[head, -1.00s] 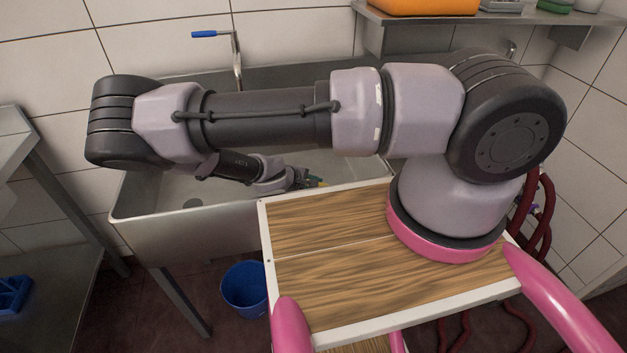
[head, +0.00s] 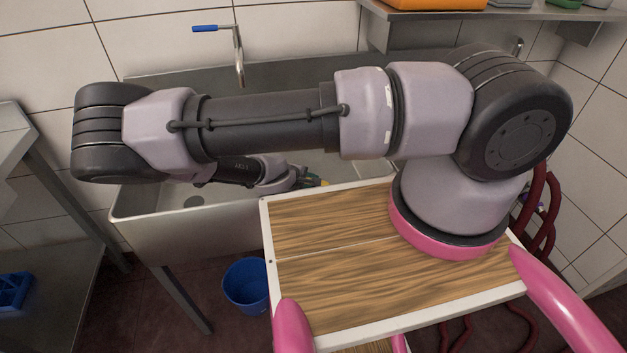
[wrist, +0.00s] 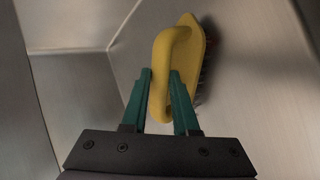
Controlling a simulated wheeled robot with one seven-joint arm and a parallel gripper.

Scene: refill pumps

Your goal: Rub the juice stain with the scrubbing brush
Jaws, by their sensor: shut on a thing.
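The scrubbing brush (wrist: 182,42) has a yellow body with a looped handle and dark bristles on its right side in the wrist view. My gripper (wrist: 162,85), with green fingers, is shut on the brush's handle. The metal around it in the wrist view is bare steel of the sink. In the head view my gripper (head: 312,182) is low inside the sink (head: 150,195), partly hidden behind the wooden top and my arm. I cannot make out the juice stain in either view.
A tap with a blue lever (head: 207,28) stands at the sink's back. A blue bucket (head: 246,284) is on the floor below. A steel shelf (head: 440,15) holds containers at the upper right. A steel table (head: 25,160) stands at left. The sink's left part is clear.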

